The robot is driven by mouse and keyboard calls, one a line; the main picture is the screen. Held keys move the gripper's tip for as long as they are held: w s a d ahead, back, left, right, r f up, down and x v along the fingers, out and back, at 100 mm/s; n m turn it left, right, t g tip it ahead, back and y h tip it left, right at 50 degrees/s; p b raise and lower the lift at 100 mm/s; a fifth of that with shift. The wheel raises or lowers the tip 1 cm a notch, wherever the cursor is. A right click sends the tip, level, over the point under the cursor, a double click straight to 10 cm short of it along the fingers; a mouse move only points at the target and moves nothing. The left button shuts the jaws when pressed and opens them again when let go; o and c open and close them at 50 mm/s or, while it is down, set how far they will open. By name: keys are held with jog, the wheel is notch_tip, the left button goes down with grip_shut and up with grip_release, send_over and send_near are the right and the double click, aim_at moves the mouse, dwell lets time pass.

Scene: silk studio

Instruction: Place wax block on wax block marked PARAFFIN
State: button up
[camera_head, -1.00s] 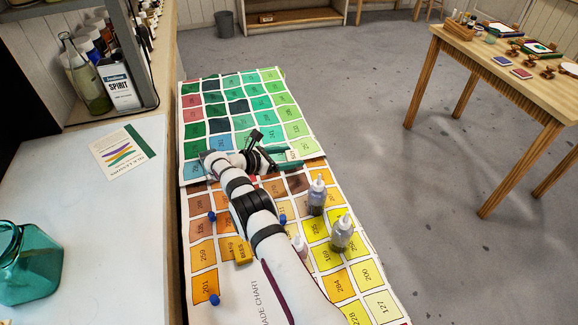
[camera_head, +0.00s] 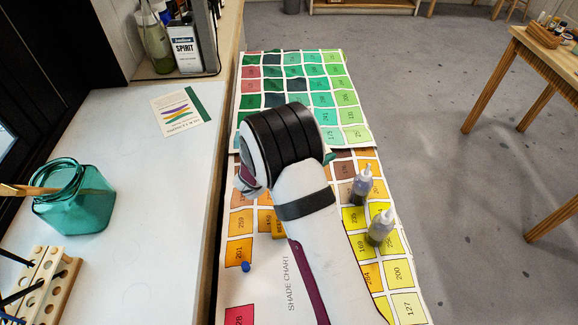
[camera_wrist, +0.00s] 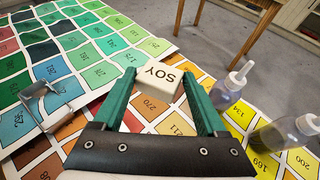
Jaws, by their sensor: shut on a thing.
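My gripper (camera_wrist: 159,76) has green fingers and is shut on a cream wax block (camera_wrist: 158,85) marked SOY, seen in the wrist view. The block is held between the fingertips above the shade chart, its lettering upside down in this view. I see no block marked PARAFFIN in either current view. A small yellow block (camera_head: 279,228) partly shows beside my arm on the chart; its marking is unreadable.
Two dropper bottles stand on the chart to the right of my arm, one farther (camera_head: 361,187) and one nearer (camera_head: 380,228). A metal bracket-like object (camera_wrist: 48,100) is at left in the wrist view. A blue pin (camera_head: 246,267) and teal jar (camera_head: 75,200) are to the left.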

jog(key=w+a+f, duration=0.1)
jog(key=a, duration=0.1)
jog(key=w+a+f, duration=0.1)
jog(key=a+f, duration=0.1)
jog(key=w+a+f, duration=0.1)
jog(key=a+f, duration=0.1)
jog(key=a, duration=0.1)
jog(key=shift+w+a, duration=0.1)
notch_tip(320, 180, down, 3)
jog(key=shift+a+f, duration=0.1)
jog(key=shift+f, duration=0.35)
jog(key=shift+f, duration=0.2)
